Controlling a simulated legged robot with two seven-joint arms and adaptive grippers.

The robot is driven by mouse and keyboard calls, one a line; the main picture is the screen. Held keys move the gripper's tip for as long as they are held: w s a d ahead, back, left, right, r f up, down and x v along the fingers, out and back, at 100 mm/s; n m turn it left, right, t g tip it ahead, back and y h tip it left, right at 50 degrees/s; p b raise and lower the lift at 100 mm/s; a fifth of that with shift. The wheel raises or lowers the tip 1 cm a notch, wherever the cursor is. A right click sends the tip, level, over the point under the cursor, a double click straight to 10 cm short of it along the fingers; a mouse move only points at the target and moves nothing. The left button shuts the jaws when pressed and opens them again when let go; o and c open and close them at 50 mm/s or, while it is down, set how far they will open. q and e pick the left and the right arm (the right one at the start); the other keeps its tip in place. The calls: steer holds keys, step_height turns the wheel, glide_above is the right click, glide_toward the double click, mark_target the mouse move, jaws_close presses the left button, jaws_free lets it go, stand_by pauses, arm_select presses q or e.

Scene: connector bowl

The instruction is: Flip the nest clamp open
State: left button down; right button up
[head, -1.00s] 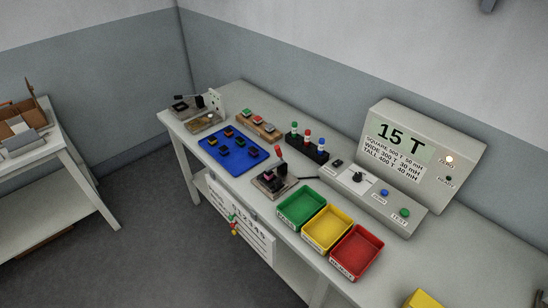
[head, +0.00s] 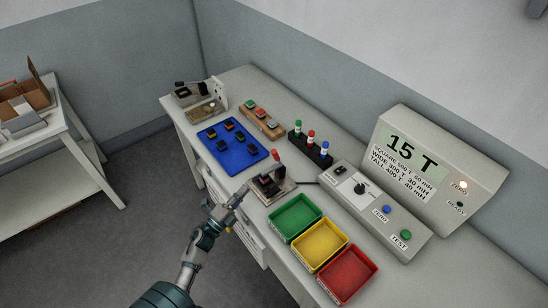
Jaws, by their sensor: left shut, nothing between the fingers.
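The nest clamp (head: 272,184) stands on the bench in front of the grey control box, with a dark part in its nest and a cable running to the right. Its red-tipped lever (head: 277,157) points up and leans a little; I cannot tell the exact clamp state at this size. My left gripper (head: 242,191) comes in from the lower left and is shut and empty. Its tips are just left of the nest base, lower in the picture than the lever; I cannot tell if they touch. My right gripper is out of view.
Green (head: 295,217), yellow (head: 320,246) and red (head: 348,275) bins stand to the right of the nest. A blue mat (head: 234,158) with several dark parts lies behind left. A rack (head: 310,148) of colored-top pieces and the control box (head: 374,208) stand close behind.

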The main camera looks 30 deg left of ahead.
mark_target(269, 171)
arm_select(q)
steer(key=shift+s+r, duration=0.25)
steer(key=shift+s, duration=0.35)
steer(key=shift+d, duration=0.2)
steer(key=p+x, duration=0.2)
steer(key=x, duration=1.1)
steer(key=shift+w+a+f, duration=0.1)
steer(key=shift+a, duration=0.05)
steer(key=shift+w+d+r, duration=0.2)
steer(key=shift+w+d, duration=0.05)
steer(key=shift+w, duration=0.25)
steer(key=shift+w+d, duration=0.15)
steer(key=shift+d, duration=0.1)
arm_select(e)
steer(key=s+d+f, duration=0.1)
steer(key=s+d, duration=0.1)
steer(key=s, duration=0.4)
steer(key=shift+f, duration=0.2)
arm_select(q)
steer(key=shift+a, duration=0.15)
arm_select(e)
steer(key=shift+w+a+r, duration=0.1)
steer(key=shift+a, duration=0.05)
